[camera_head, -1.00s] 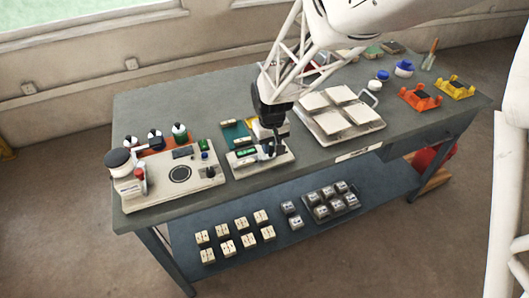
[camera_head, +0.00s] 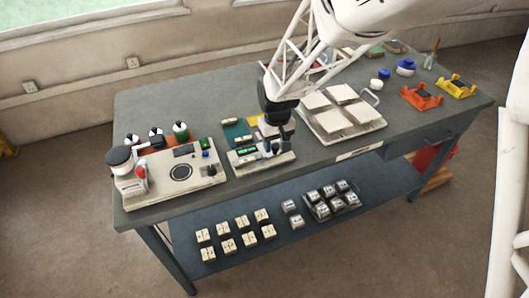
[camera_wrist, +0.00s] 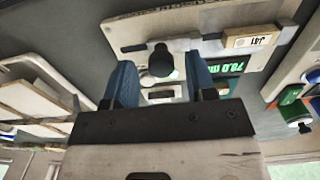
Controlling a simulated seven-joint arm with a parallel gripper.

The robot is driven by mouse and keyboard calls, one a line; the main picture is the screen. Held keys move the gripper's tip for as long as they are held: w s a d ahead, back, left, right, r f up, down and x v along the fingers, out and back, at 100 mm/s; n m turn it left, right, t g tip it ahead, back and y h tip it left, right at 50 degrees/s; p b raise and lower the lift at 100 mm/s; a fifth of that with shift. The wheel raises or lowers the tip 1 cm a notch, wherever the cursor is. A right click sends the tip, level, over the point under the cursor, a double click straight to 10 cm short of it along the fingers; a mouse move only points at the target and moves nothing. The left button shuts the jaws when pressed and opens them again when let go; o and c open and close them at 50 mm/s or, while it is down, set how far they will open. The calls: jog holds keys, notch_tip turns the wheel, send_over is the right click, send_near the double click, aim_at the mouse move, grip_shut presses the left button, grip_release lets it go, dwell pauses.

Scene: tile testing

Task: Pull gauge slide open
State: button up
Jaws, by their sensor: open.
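The gauge (camera_head: 262,161) is a pale flat unit at the front edge of the bench, with a green digital display (camera_wrist: 229,68) and a small tile marked J41 (camera_wrist: 248,41) beside it. A black round knob (camera_wrist: 161,58) on the gauge's slide shows in the wrist view. My gripper (camera_head: 278,147) is over the right part of the gauge. In the wrist view my gripper (camera_wrist: 160,72) has its two blue fingers apart, one on each side of the knob, with gaps between. Whether the fingertips are level with the knob is hard to tell.
A pale test machine (camera_head: 200,190) stands left of the gauge. A tray (camera_head: 368,128) with large pale tiles is to the right. Orange (camera_head: 421,97) and yellow (camera_head: 456,87) holders stand at the far right. Several small blocks lie on the lower shelf (camera_head: 286,236).

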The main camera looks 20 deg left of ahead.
aim_at(278, 146)
jog(key=shift+r, duration=0.1)
jog(key=shift+r, duration=2.9)
jog(key=shift+d+r, duration=0.2)
jog(key=shift+d, duration=0.1)
jog(key=s+d+r+m, duration=0.15)
jog(key=d+r, duration=0.25)
jog(key=d, duration=0.4)
jog(key=s+d+r+m+t, duration=0.1)
jog(key=s+d+r, duration=0.1)
jog(key=d+r, duration=0.35)
jog(key=s+d+r+m, duration=0.2)
jog(key=d, duration=0.7)
jog(key=s+d+r+m+t, duration=0.1)
jog(key=s+d+r+m, duration=0.2)
jog(key=s+d, duration=1.4)
jog(key=shift+s+m+t, duration=0.3)
jog(key=shift+s+m, duration=0.2)
jog(key=shift+m, duration=0.35)
